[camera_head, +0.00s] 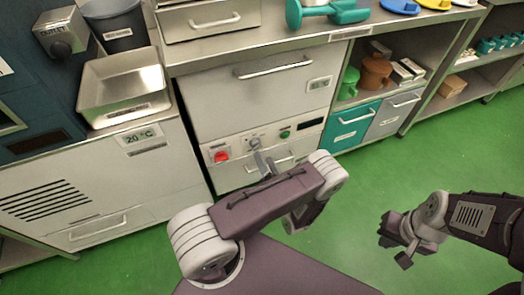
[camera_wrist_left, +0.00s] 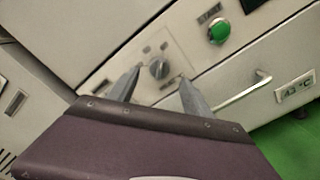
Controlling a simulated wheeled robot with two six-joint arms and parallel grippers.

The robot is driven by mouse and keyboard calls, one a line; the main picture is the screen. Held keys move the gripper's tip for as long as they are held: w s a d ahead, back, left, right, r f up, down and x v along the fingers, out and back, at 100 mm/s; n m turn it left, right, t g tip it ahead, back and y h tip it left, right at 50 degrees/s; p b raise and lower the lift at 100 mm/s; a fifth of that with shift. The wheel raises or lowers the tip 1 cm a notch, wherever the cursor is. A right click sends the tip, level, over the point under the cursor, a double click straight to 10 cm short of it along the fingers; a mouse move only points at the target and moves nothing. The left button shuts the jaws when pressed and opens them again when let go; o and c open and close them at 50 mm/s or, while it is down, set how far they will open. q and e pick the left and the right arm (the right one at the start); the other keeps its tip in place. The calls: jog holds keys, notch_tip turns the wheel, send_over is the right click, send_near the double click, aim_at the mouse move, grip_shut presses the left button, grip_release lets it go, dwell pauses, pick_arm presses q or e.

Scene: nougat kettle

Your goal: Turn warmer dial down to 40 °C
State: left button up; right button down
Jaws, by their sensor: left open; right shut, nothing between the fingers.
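The dial (camera_head: 254,143) is a small dark grey knob on the light control panel of the middle cabinet. It also shows in the left wrist view (camera_wrist_left: 159,68), with faint markings around it. My left gripper (camera_head: 263,163) is open in front of the panel. In the left wrist view its two fingers (camera_wrist_left: 159,85) point toward the dial, one on each side, and the dial shows between them, apparently not gripped. My right gripper (camera_head: 398,240) is shut and empty, over the green floor at the right.
On the same panel are a red knob (camera_head: 221,156), a green start button (camera_head: 285,134) and a dark display (camera_head: 310,124). A drawer handle (camera_wrist_left: 243,91) lies below the panel. The left cabinet's display (camera_head: 141,137) reads 20 °C. Open floor (camera_head: 345,220) lies to the right.

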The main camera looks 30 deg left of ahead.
aim_at(256, 145)
pick_arm(q)
jog(key=b+x, duration=0.1)
jog(key=x, duration=0.5)
jog(key=shift+a+b, duration=0.2)
jog(key=shift+b, duration=0.2)
grip_shut()
pick_arm(e)
notch_tip(256, 145, down, 2)
jog(key=shift+f, duration=0.25)
